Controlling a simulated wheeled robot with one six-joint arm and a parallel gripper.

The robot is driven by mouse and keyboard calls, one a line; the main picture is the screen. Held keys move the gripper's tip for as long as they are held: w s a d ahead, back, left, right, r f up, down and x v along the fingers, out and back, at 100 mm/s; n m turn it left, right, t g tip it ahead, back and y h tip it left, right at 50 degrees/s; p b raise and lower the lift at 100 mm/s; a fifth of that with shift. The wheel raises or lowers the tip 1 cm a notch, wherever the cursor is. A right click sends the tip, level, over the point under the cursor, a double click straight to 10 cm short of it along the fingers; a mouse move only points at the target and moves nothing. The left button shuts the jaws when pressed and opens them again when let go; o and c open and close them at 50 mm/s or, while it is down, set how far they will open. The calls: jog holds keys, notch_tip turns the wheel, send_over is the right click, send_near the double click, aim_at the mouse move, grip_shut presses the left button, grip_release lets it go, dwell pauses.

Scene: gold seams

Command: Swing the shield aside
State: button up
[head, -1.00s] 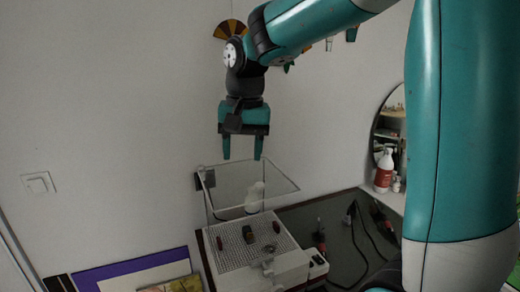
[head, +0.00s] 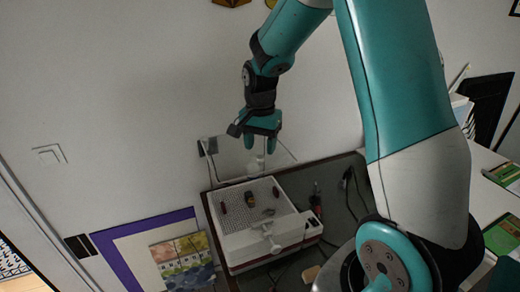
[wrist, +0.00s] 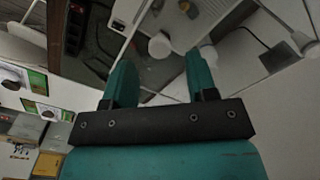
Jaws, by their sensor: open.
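The shield (head: 224,172) is a clear panel with a thin pale frame. It stands raised at the back of a white machine with a perforated top (head: 238,205). My gripper (head: 260,150) points down with its fingers apart and empty. In the head view it overlaps the shield's upper part; I cannot tell whether it touches it. In the wrist view the open fingers (wrist: 160,62) show with a round white knob-like thing (wrist: 160,46) beyond them.
Small dark and red pieces (head: 250,198) lie on the perforated top. A dark tabletop (head: 335,185) with cables is to the right. A wall stands close behind. A purple-edged board (head: 120,255) is at the left.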

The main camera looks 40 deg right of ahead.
aim_at(260, 157)
jog(key=shift+f, duration=1.65)
grip_shut()
